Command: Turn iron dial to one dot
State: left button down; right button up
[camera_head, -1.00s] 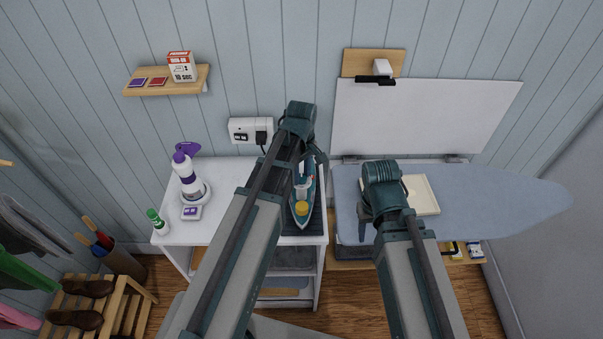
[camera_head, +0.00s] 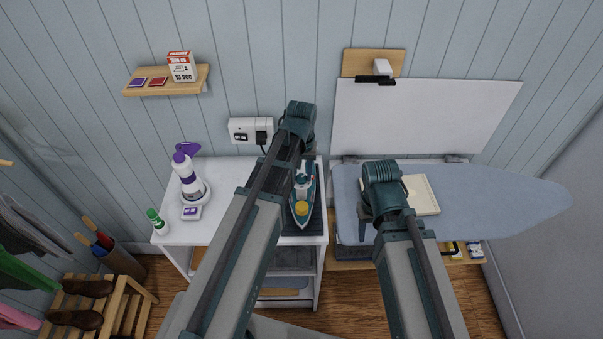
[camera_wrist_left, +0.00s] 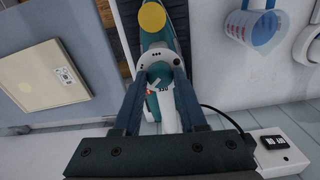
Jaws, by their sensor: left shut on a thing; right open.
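The teal and white iron (camera_head: 302,212), with a yellow cap (camera_head: 301,208), lies on a dark rest on the white cabinet. The left wrist view shows its round dial (camera_wrist_left: 158,72) with dot marks around it on the white body. My left gripper (camera_wrist_left: 160,80) is shut on the dial, one finger on each side; its fingertips are mostly hidden by my arm in the head view. I cannot tell which dot the dial points to. My right gripper (camera_head: 364,225) is open and empty above the left end of the blue-grey ironing board (camera_head: 500,205).
A purple and white bottle (camera_head: 188,175) and a green bottle (camera_head: 157,221) stand on the white cabinet top (camera_head: 230,180), left of my left arm. A wall socket (camera_head: 250,130) with a plug is behind. A cream tile (camera_head: 422,195) lies on the board.

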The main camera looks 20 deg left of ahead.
aim_at(301, 177)
pick_arm(q)
jog(key=shift+m, duration=0.8)
jog(key=shift+c, duration=2.2)
grip_release()
jog(key=shift+r, duration=0.1)
notch_tip(301, 177, up, 14)
jog(key=p, duration=1.4)
jog(key=shift+f, duration=0.2)
